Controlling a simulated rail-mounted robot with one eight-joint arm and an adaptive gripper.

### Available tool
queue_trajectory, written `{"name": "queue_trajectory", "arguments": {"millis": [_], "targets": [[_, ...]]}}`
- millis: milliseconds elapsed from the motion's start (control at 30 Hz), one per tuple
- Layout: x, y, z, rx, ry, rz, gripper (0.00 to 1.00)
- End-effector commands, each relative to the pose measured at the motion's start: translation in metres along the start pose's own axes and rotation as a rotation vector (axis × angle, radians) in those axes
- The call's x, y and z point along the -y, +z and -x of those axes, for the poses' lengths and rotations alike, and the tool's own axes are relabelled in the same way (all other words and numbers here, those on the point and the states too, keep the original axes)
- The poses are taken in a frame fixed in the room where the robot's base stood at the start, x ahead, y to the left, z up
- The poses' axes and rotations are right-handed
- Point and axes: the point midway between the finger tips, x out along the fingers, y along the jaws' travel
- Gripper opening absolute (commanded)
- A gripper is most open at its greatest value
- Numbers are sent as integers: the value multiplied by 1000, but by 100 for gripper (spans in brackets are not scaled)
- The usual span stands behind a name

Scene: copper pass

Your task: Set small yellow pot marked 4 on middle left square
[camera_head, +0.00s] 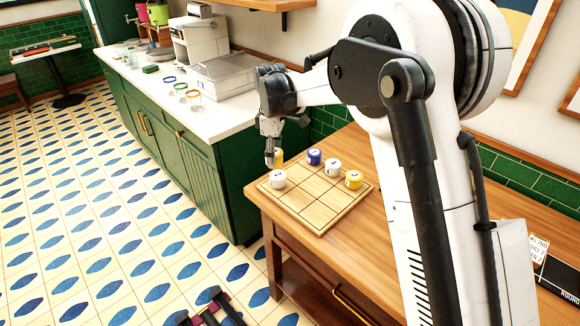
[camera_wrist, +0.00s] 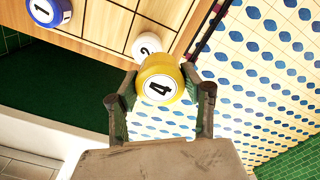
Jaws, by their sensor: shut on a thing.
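My gripper (camera_head: 271,157) is shut on the small yellow pot marked 4 (camera_wrist: 160,84), with one finger on each side of it in the wrist view. In the head view the yellow pot (camera_head: 279,156) is partly hidden by the fingers, near the board's back left edge. The wooden board (camera_head: 318,211) is marked with squares and lies on the wooden table. A white pot marked 2 (camera_head: 278,179) stands at its left corner and also shows just behind the held pot in the wrist view (camera_wrist: 147,45). I cannot tell the held pot's height above the board.
A blue pot marked 1 (camera_head: 314,157), a white pot (camera_head: 333,166) and another yellow pot (camera_head: 353,180) stand along the board's back side. The board's middle and front are bare. A green counter (camera_head: 185,150) with glasses and a machine stands to the left, beyond a gap.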

Motion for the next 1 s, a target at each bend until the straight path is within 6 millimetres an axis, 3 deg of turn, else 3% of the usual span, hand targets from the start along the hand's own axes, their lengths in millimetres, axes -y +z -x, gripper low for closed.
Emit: {"name": "queue_trajectory", "arguments": {"millis": [533, 833, 1000], "targets": [[-86, 46, -58, 0, 0, -3, 12], [-99, 53, -72, 0, 0, 0, 12], [-99, 53, -92, 0, 0, 0, 12]]}}
